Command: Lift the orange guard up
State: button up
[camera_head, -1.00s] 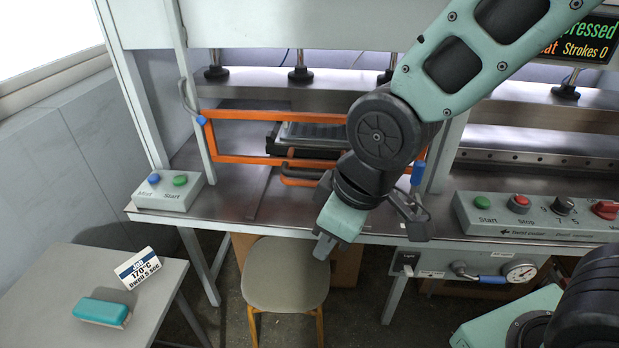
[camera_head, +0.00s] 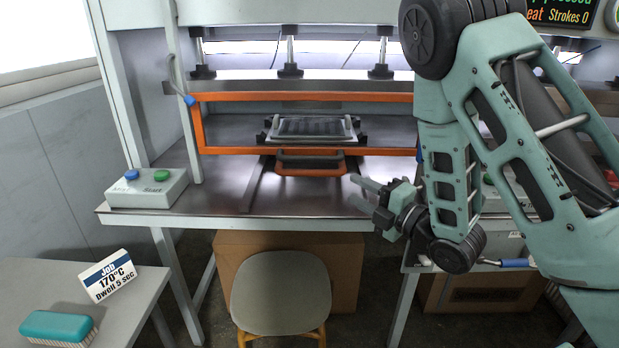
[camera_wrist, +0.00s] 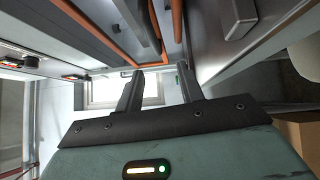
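The orange guard (camera_head: 300,97) is a rectangular frame across the front of the press in the head view. Its lower bar (camera_head: 240,150) runs just above the work surface, and its right end is hidden behind my arm. It also shows in the wrist view (camera_wrist: 100,38), above and left of the fingers. My gripper (camera_head: 356,190) is in front of the press, below the lower bar near its right part, and apart from it. Its two fingers are spread and empty; they also show in the wrist view (camera_wrist: 160,95).
A tray (camera_head: 310,128) with an orange handle (camera_head: 310,172) sits behind and under the guard. A Start button box (camera_head: 147,188) stands at the left. A stool (camera_head: 280,293) stands below the press edge. A side table (camera_head: 140,290) holds a job card (camera_head: 107,275) and a brush (camera_head: 58,327).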

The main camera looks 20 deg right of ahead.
aim_at(312, 161)
jog(key=shift+n+t+y, duration=0.3)
jog(key=shift+n, duration=0.2)
jog(key=b+x, duration=0.5)
jog(key=x, duration=1.1)
jog(key=shift+w+r, duration=0.1)
grip_shut()
